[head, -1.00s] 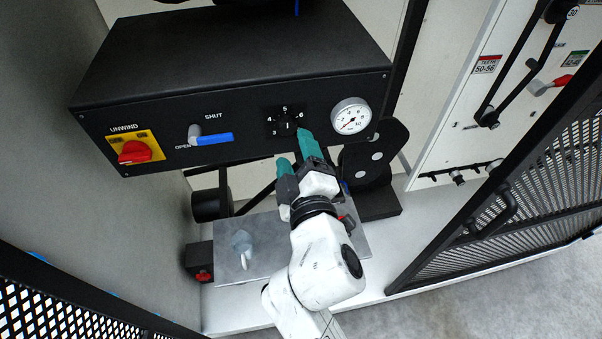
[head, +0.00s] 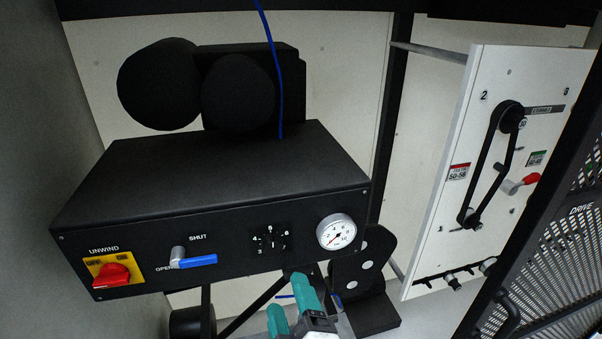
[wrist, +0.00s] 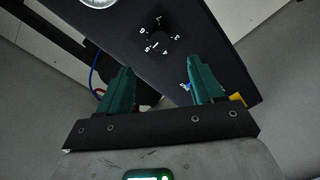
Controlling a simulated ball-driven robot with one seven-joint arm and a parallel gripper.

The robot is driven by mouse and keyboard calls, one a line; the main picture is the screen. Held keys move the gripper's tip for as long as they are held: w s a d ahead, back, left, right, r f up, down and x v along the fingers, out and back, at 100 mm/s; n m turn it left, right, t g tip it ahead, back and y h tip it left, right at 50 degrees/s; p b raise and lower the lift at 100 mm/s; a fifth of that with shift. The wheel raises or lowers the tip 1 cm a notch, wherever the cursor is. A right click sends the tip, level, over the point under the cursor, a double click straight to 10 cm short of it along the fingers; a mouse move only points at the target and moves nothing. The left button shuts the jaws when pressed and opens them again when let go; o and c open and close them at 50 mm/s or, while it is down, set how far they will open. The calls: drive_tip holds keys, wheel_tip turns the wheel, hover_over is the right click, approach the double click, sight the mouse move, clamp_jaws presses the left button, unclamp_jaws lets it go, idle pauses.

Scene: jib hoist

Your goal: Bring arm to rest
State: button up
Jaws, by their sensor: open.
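My gripper (head: 292,304) shows at the bottom of the head view, its teal fingers apart with nothing between them. It is just below the lower edge of the black control box (head: 240,170), under the numbered dial (head: 270,243). In the wrist view my gripper (wrist: 158,82) has its two teal fingers spread wide, and the dial (wrist: 157,37) lies beyond them on the panel, apart from the fingertips. Most of my arm is out of the head view.
The box front carries a red knob (head: 112,274), a blue-handled valve (head: 197,261) and a gauge (head: 337,232). A white panel with a belt and lever (head: 482,160) stands at right, beside a mesh guard (head: 560,270). A blue hose (head: 277,75) rises behind the box.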

drive_tip(key=s+d+f+m+g+h, duration=0.3)
drive_tip(key=d+f+m+g, duration=0.15)
drive_tip(key=d+f, duration=0.55)
drive_tip(key=s+d+f+m+g+h, duration=0.3)
drive_tip(key=d+f+m, duration=0.3)
drive_tip(key=d, duration=0.6)
drive_tip(key=s+d+f+m+g, duration=0.2)
drive_tip(key=s+d+f+g, duration=0.2)
drive_tip(key=s, duration=0.5)
drive_tip(key=s+d+f+m+g, duration=0.3)
drive_tip(key=s+f+g, duration=0.1)
drive_tip(key=s, duration=0.5)
drive_tip(key=shift+s+d+f+y, duration=0.3)
drive_tip(key=shift+d+f+y, duration=0.1)
drive_tip(key=shift+f, duration=0.2)
drive_tip(key=shift+c, duration=0.2)
